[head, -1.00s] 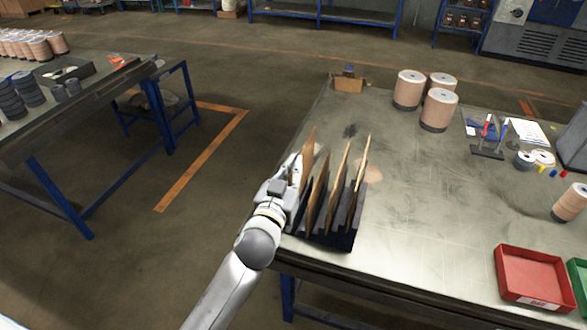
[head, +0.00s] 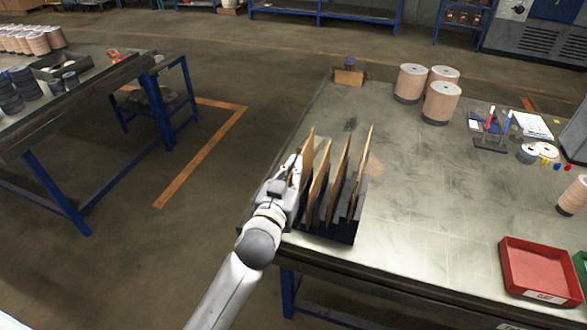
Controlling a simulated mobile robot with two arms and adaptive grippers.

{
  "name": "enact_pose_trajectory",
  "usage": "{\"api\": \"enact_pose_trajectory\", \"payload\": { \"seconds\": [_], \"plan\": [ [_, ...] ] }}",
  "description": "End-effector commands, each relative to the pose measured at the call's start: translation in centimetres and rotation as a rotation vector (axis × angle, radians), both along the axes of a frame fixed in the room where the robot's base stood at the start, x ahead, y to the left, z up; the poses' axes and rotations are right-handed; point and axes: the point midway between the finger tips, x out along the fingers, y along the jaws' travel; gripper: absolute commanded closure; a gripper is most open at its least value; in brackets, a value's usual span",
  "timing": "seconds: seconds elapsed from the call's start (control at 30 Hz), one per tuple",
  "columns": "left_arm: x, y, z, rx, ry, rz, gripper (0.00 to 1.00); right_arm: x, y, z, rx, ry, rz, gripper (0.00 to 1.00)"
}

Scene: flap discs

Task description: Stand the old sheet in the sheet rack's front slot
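The dark sheet rack (head: 341,233) stands at the near left corner of the right-hand table. Several thin brown sheets stand in it, roughly upright and side by side. The leftmost brown sheet (head: 308,158) is at the rack's left end, beside my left gripper (head: 298,168); I take it for the old sheet. Its lower part is hidden, so I cannot tell how deep it sits in the slot. The gripper's fingers are at its left face and edge, too small and overlapped to show whether they grip it. My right gripper is not in view.
Three tan disc stacks (head: 441,103) and a small cardboard box (head: 349,77) stand farther back. A pen stand (head: 490,145) and a red tray (head: 540,272) are to the right. The table middle is clear. Another table (head: 85,92) stands left across an open floor gap.

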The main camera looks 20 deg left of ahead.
Motion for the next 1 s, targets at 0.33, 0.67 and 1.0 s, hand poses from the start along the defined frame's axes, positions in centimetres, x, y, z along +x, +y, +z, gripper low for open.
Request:
{"api": "enact_pose_trajectory", "payload": {
  "seconds": [0.33,0.67,1.0],
  "plan": [
    [0.0,0.0,-1.6,0.001,0.001,0.000,1.00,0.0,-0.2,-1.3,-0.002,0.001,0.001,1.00],
    [0.0,0.0,-2.9,0.000,0.001,0.000,1.00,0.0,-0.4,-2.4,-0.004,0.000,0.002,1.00],
    [0.0,0.0,-4.3,-0.001,0.001,0.000,1.00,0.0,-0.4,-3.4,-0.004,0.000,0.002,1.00]
  ]
}}
